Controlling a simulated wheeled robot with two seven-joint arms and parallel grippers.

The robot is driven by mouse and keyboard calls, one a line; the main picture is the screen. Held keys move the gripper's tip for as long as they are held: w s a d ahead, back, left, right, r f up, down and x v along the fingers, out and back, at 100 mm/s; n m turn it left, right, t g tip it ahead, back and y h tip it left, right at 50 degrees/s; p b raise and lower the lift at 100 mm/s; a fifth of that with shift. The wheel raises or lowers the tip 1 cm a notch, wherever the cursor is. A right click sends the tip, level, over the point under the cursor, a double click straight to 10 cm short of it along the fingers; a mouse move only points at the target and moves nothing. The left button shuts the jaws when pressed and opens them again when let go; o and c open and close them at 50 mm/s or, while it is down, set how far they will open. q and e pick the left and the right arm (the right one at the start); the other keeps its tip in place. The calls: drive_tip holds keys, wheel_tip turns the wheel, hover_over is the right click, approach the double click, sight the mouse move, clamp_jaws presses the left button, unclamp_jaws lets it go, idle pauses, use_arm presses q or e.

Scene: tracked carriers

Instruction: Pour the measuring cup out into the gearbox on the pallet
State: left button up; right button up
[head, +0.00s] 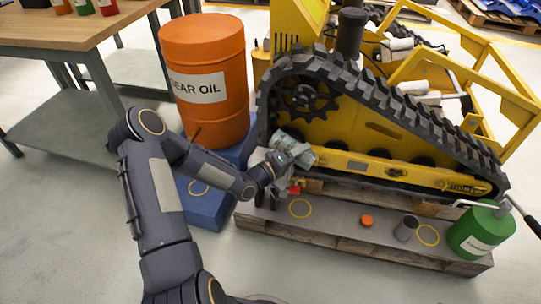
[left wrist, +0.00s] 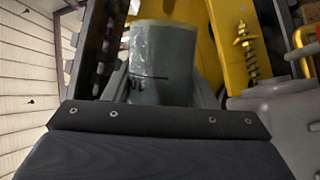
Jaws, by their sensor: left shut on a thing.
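My left gripper (head: 288,160) is shut on the measuring cup (head: 306,158), a pale grey, see-through cup, at the near side of the tracked carrier's track. In the left wrist view the cup (left wrist: 160,65) stands between the fingers, with dark marks on its wall. Its contents and exact tilt cannot be made out. The wooden pallet (head: 340,232) lies below the gripper. A small grey and red part (head: 294,187) shows just under the gripper; I cannot tell whether it is the gearbox. My right gripper is not in view.
The yellow carrier (head: 375,145) with its black track stands behind the pallet's front strip. An orange cap (head: 367,221), a dark cup (head: 406,229) and a green can (head: 482,232) are on the pallet. An orange drum (head: 207,85) and a bench (head: 70,30) are left.

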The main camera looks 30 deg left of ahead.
use_arm(q)
drive_tip(key=shift+a+n+t+b, duration=0.15)
drive_tip(key=shift+n+t+b, duration=0.15)
drive_tip(key=shift+n+b, duration=0.4)
drive_tip(key=shift+a+n+t+b, duration=0.15)
drive_tip(key=shift+n+t+b, duration=0.15)
drive_tip(key=shift+n+b, duration=0.4)
idle(6.0)
drive_tip(key=shift+r+n, duration=0.1)
drive_tip(key=shift+n, duration=0.2)
